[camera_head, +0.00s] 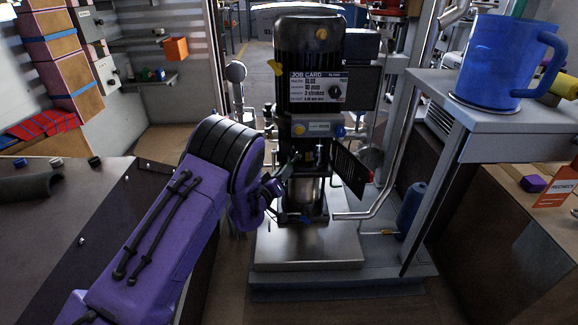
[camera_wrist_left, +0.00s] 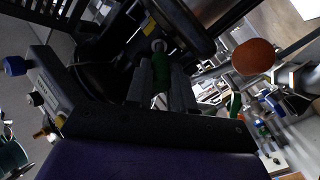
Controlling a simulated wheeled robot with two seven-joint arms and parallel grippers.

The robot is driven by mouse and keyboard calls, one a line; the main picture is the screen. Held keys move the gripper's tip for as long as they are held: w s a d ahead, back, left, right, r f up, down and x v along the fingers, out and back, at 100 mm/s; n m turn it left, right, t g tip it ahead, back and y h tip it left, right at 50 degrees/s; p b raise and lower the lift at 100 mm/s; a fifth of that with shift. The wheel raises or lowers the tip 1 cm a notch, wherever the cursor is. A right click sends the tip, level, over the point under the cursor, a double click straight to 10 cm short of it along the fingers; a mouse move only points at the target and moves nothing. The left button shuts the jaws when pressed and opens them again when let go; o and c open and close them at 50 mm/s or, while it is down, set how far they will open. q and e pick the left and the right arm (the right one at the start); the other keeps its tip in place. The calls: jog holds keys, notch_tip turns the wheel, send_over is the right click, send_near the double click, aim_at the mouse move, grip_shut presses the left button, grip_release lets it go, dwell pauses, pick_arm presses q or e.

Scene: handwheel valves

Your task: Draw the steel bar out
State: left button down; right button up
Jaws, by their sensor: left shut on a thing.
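My left gripper (camera_head: 280,190) reaches in from the left to the front of the black and steel pump unit (camera_head: 308,45), at the height of its lower part. In the left wrist view the two grey fingers (camera_wrist_left: 161,88) are closed on a small green piece (camera_wrist_left: 161,76). A round steel eye (camera_wrist_left: 158,45) shows just beyond it. I cannot tell whether the green piece belongs to the steel bar. No steel bar shows clearly by itself; the dark unit and my gripper hide that area. My right gripper is not in view.
A job card (camera_head: 318,90) hangs on the unit. A dark tilted panel (camera_head: 350,165) and a bent steel pipe (camera_head: 385,185) stand right of my gripper. A blue mug (camera_head: 495,65) stands on the grey shelf (camera_head: 435,85). A dark bench (camera_head: 95,205) is at left.

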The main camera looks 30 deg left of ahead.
pick_arm(q)
jog(key=s+p, duration=0.2)
jog(key=s, duration=0.7)
jog(key=shift+s+d, duration=0.15)
jog(key=shift+s, duration=0.05)
dwell(0.4)
jog(key=shift+r+p, duration=0.1)
jog(key=shift+p, duration=0.2)
